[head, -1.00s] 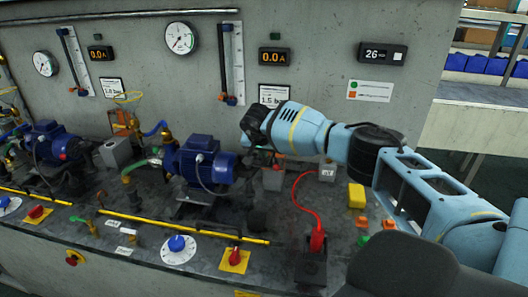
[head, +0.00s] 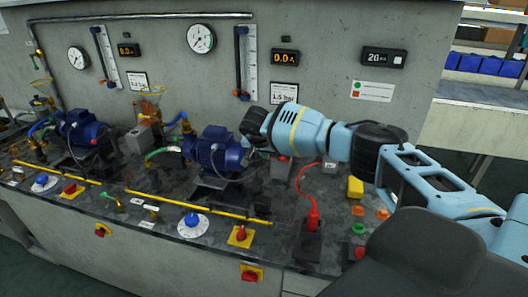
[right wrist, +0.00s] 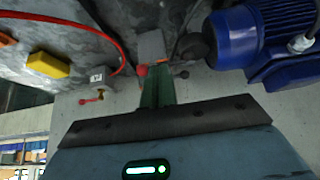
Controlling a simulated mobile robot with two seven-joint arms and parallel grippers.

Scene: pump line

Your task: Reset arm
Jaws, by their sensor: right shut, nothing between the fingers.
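My right arm (head: 300,130) reaches in from the right over the bench in the head view. Its wrist is just right of the nearer blue pump (head: 215,150), and the fingers barely show there. In the right wrist view my right gripper (right wrist: 157,88) is shut and empty. Its fingertips are near a grey box with a red knob (right wrist: 151,46), and I cannot tell whether they touch it. The blue pump (right wrist: 258,38) is beside them on the right. My left gripper is not in view.
The bench top (head: 180,190) carries another blue pump (head: 84,132), yellow pipes (head: 200,206), a blue dial (head: 192,221), a red plug with a cable (head: 313,218) and a yellow block (head: 355,187). A grey panel with gauges stands behind. Floor shows at lower left.

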